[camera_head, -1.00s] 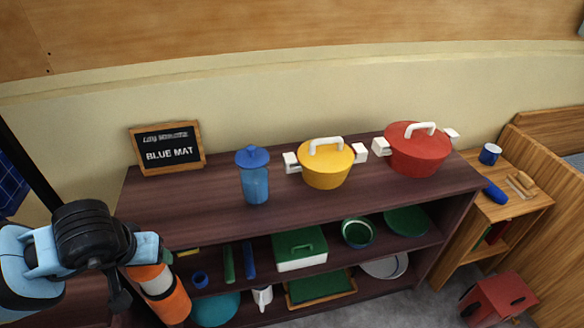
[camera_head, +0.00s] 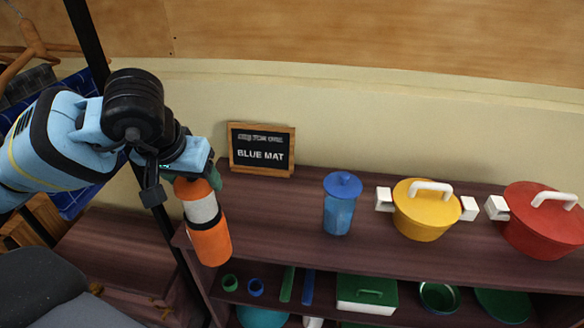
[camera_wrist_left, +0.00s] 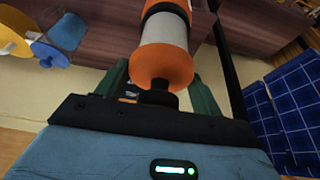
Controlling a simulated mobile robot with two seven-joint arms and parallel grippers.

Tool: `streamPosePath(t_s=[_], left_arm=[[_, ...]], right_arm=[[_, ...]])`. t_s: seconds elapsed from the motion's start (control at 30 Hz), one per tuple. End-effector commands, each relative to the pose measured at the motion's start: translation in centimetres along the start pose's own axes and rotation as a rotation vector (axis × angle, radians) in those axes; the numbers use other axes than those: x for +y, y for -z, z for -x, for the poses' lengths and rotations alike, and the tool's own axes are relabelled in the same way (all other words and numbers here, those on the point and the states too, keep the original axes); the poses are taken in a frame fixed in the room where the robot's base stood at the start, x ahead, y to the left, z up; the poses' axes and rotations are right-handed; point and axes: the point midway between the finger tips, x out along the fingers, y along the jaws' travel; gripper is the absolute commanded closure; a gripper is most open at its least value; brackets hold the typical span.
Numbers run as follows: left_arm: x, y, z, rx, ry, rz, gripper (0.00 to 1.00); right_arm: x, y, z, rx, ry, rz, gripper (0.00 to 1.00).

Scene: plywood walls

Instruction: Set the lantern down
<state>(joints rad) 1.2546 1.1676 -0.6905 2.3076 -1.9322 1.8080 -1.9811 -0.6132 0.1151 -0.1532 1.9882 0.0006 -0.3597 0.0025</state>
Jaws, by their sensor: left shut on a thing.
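The lantern (camera_head: 207,222) is orange with a pale middle band. My left gripper (camera_head: 190,172) is shut on the lantern's top and holds it, slightly tilted, in front of the left end of the dark wooden shelf (camera_head: 285,218). In the left wrist view the lantern (camera_wrist_left: 163,62) hangs from the fingers of my left gripper (camera_wrist_left: 158,92). Whether its base touches anything cannot be told. My right gripper is not in view.
A blue lidded jar (camera_head: 340,207), a yellow pot (camera_head: 423,215) and a red pot (camera_head: 540,228) stand on the shelf top. The top is clear between board and jar. A dark upright pole (camera_head: 88,45) is behind my left arm. Blue grid-patterned material (camera_wrist_left: 290,108) is at the right in the wrist view.

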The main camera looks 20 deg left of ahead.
Motion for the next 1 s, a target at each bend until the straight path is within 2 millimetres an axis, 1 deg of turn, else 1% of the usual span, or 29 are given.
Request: streamPosePath(t_s=[0.17, 0.5, 0.8, 0.9, 1.0], left_arm=[[0.3, 1.3, -0.5, 0.003, -0.004, 0.004, 0.91], [1.3, 6.7, -3.2, 0.004, -0.004, 0.003, 0.91], [2.1, 11.4, -5.8, 0.003, -0.004, 0.003, 0.91], [2.3, 12.6, -6.4, 0.005, -0.003, 0.002, 0.91], [2.4, 13.2, -6.8, 0.004, -0.003, 0.002, 0.91]], right_arm=[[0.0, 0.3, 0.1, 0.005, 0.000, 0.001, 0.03], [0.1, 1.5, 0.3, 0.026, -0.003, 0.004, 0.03], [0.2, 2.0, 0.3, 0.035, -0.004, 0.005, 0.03], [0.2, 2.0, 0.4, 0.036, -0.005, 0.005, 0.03], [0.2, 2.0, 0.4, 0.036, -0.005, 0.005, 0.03]])
